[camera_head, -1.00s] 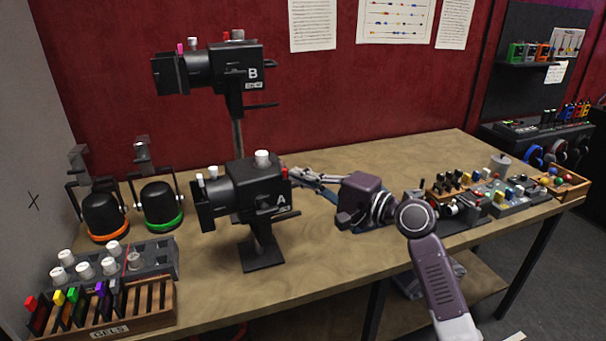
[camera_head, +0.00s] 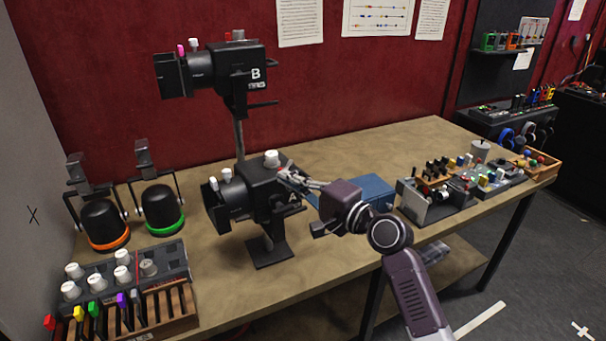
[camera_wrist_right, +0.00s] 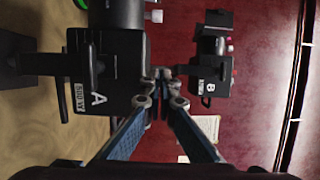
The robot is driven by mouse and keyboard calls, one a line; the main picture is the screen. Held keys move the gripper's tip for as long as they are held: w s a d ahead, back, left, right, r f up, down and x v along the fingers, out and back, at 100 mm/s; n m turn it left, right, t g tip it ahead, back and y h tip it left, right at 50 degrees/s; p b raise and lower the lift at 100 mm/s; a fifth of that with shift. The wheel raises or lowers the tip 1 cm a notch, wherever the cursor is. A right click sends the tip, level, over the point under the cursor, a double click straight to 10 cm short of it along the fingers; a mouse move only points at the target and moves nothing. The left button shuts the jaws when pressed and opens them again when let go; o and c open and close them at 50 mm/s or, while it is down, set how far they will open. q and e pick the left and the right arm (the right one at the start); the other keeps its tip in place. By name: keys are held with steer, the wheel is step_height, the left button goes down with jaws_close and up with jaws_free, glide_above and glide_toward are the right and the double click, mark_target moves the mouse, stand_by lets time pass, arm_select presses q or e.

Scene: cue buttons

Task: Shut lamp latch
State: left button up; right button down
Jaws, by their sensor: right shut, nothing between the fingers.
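Black lamp A (camera_head: 262,190) stands on a post and base on the table. In the right wrist view the closed fingertips (camera_wrist_right: 160,82) are beside lamp A's housing (camera_wrist_right: 112,70), and lamp B (camera_wrist_right: 211,62) is beyond. The latch is not clearly visible; the fingers cover that area.
Two lamps with an orange rim (camera_head: 104,224) and a green rim (camera_head: 161,209) stand left. A gel rack (camera_head: 165,312) and a knob panel (camera_head: 125,270) are front left. A blue box (camera_head: 374,190) and control panels (camera_head: 440,190) lie right. The table's front middle is clear.

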steer(key=shift+w+a, duration=0.15)
steer(key=shift+a, duration=1.35)
steer(key=shift+w+a, duration=0.15)
steer(key=shift+a, duration=0.35)
arm_select(q)
steer(key=shift+d+r, duration=0.1)
steer(key=shift+d, duration=0.65)
arm_select(e)
steer(key=shift+w+a, duration=0.3)
steer(key=shift+a, duration=0.35)
arm_select(q)
steer(key=shift+d, duration=0.1)
